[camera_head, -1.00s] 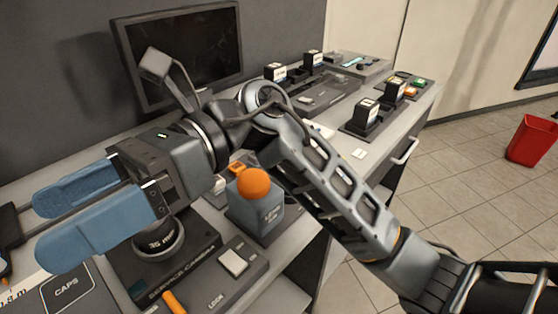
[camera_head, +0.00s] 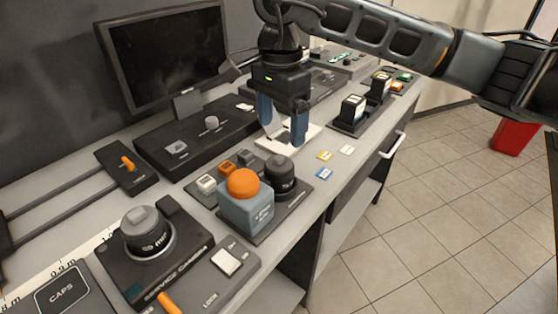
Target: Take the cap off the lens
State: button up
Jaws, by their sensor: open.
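The lens (camera_head: 150,242) stands upright on the dark service camera plate at the lower left, with a dark round cap (camera_head: 141,218) on top that carries a grey raised grip. My gripper (camera_head: 283,130) is well away from it, up and to the right. It points down with its two blue fingers apart and empty, above or at a white pad. I cannot tell whether the fingertips touch the pad. A dark flat area marked CAPS (camera_head: 63,293) lies at the lower left corner.
An orange lever (camera_head: 168,303) and a white switch (camera_head: 226,262) flank the camera plate's front. A monitor (camera_head: 168,55) stands behind.

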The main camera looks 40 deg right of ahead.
aim_at(279, 156)
jog(key=shift+s+a+f+p, duration=0.15)
jog(key=shift+f+p, duration=0.35)
jog(key=shift+f, duration=1.3)
jog(key=shift+w+a+f+p, duration=0.1)
jog(key=shift+f+p, duration=0.4)
jog(key=shift+f, duration=1.3)
jog(key=c, duration=1.2)
jog(key=shift+r, duration=0.1)
jog(key=shift+r, duration=0.4)
jog(key=r, duration=0.1)
jog(key=r+b, duration=0.1)
jog(key=d+r, duration=0.1)
jog(key=shift+s+r+b, duration=0.25)
jog(key=shift+b, duration=0.1)
jog(key=s+d+r+b, duration=0.2)
jog(key=s+d+r, duration=0.4)
jog(key=d, duration=0.2)
jog(key=shift+s+d+r, duration=0.2)
jog(key=shift+s+r, duration=0.05)
jog(key=shift+r, duration=0.05)
